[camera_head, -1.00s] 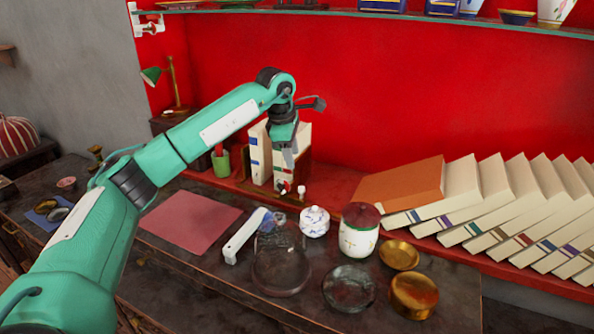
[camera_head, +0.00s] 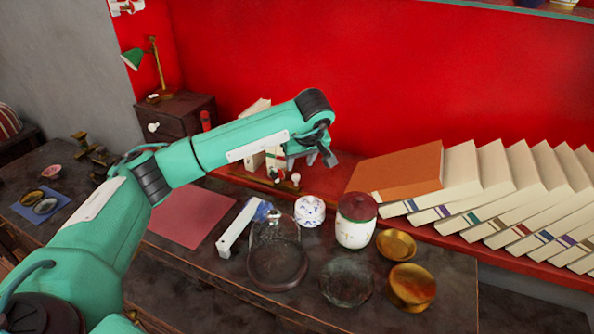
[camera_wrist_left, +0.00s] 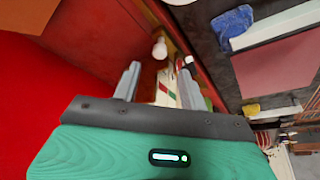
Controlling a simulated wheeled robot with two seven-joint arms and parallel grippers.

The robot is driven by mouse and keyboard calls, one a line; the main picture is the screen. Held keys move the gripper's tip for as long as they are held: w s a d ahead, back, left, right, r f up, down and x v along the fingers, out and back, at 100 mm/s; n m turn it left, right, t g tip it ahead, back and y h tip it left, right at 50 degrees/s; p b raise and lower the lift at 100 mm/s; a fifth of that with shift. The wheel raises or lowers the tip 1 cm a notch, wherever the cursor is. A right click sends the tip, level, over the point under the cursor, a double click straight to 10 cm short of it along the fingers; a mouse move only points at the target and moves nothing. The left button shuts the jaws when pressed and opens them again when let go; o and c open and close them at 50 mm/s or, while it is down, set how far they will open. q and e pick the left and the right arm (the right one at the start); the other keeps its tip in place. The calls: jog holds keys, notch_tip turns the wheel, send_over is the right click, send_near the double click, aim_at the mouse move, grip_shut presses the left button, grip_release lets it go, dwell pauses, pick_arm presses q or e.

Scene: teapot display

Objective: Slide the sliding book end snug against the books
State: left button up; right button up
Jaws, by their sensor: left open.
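The upright white books (camera_head: 257,106) stand left of centre on the red shelf, largely hidden by my left arm. A small white knob (camera_head: 296,179) shows in front of them, and also in the left wrist view (camera_wrist_left: 160,47). The sliding book end is mostly hidden behind my arm; I cannot tell its gap to the books. My left gripper (camera_head: 320,158) is open and empty, just right of the upright books. In the left wrist view, the gripper (camera_wrist_left: 160,70) has its fingers spread, with the books' labelled spines (camera_wrist_left: 168,88) showing between them. My right gripper is out of view.
An orange book (camera_head: 400,170) and several leaning books (camera_head: 500,190) fill the shelf on the right. In front stand a glass dome (camera_head: 275,250), a blue-and-white pot (camera_head: 310,210), a lidded jar (camera_head: 355,222) and brass bowls (camera_head: 411,287). The red wall (camera_head: 350,80) rises behind.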

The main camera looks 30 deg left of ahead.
aim_at(296, 176)
pick_arm(q)
jog(key=x, duration=0.6)
jog(key=shift+f+p, duration=0.2)
jog(key=shift+p, duration=0.2)
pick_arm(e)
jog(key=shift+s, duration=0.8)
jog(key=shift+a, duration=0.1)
pick_arm(q)
jog(key=shift+a, duration=0.1)
grip_shut()
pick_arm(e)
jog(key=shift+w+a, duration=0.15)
